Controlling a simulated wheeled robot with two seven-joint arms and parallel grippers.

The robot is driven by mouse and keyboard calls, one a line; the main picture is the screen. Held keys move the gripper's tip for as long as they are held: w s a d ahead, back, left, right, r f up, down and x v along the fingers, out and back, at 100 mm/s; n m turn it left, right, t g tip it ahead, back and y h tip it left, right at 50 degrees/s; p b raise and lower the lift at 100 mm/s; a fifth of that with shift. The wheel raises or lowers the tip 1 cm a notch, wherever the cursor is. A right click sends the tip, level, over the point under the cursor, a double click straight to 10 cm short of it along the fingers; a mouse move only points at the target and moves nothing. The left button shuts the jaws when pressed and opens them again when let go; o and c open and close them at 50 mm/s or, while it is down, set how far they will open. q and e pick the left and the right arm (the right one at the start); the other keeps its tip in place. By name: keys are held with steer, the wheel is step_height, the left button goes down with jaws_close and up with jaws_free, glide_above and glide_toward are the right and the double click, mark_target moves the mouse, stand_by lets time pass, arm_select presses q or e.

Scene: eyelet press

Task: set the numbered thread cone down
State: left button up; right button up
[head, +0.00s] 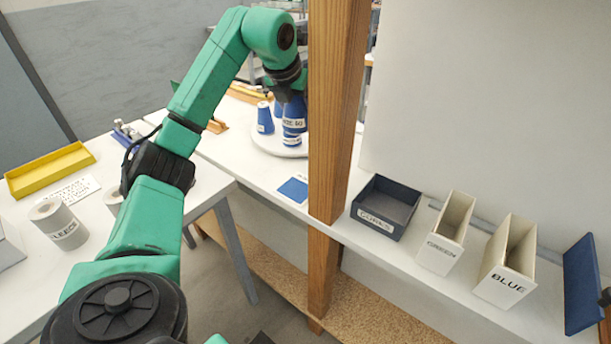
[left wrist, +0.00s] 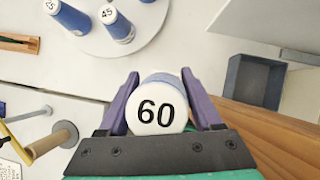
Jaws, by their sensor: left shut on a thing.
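The numbered thread cone (left wrist: 157,112) is blue with a white end face reading 60. My left gripper (left wrist: 160,82) is shut on it, with a purple finger on each side. In the head view the held cone (head: 294,109) hangs below the gripper (head: 292,90), by the white round stand (head: 262,142). Its label is partly readable there, ending in 60. I cannot tell whether it touches anything beneath. Other blue cones stand on the round stand, including one marked 45 (left wrist: 118,27) and one at its left (head: 265,118). My right gripper is not in view.
A wooden post (head: 335,130) rises just right of the gripper and hides part of the bench. A blue card (head: 293,189) lies in front of the stand. A dark tray (head: 386,207) and bins marked GREEN (head: 444,232) and BLUE (head: 507,262) stand farther right.

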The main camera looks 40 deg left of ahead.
arm_select(q)
steer(key=f, duration=0.4)
steer(key=s+f+b, duration=0.1)
steer(key=f, duration=0.7)
steer(key=shift+s+d+f+b, duration=0.2)
steer(key=shift+s+f+b, duration=0.15)
steer(key=shift+s+f, duration=0.05)
step_height(320, 180, down, 5)
steer(key=shift+f, duration=0.2)
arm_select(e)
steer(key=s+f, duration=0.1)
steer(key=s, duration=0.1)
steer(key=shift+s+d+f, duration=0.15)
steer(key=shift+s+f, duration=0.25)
arm_select(q)
steer(key=o, duration=1.5)
steer(key=shift+c, duration=0.2)
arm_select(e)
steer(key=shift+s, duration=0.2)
